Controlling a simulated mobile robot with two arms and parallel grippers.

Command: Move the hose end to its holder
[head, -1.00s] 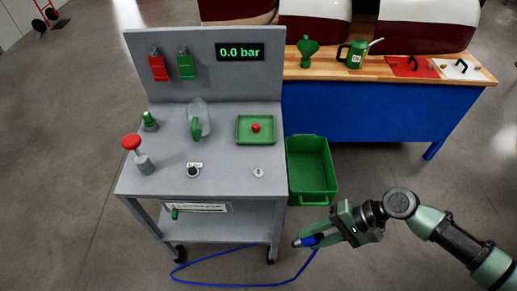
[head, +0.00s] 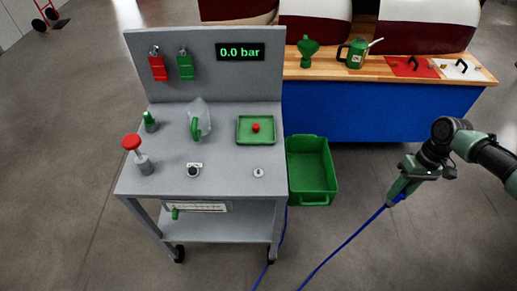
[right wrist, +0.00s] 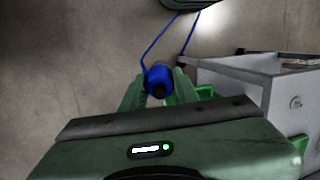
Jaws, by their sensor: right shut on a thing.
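My right gripper (head: 393,198) is shut on the blue hose end (head: 399,196), right of the grey cart (head: 225,157) and clear of it. In the right wrist view, the blue hose end (right wrist: 158,77) with its dark tip sits between the green fingers (right wrist: 158,92). The blue hose (head: 345,243) runs down from the gripper to the floor at the bottom edge; another stretch runs beside the cart's right leg. A small round fitting (head: 258,173) is on the cart top near its front right. I cannot tell which part is the holder. My left gripper is not in view.
A green bin (head: 311,160) stands right of the cart. The cart top holds a red-knobbed part (head: 132,143) and a green tray (head: 256,141). Floor at right is open.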

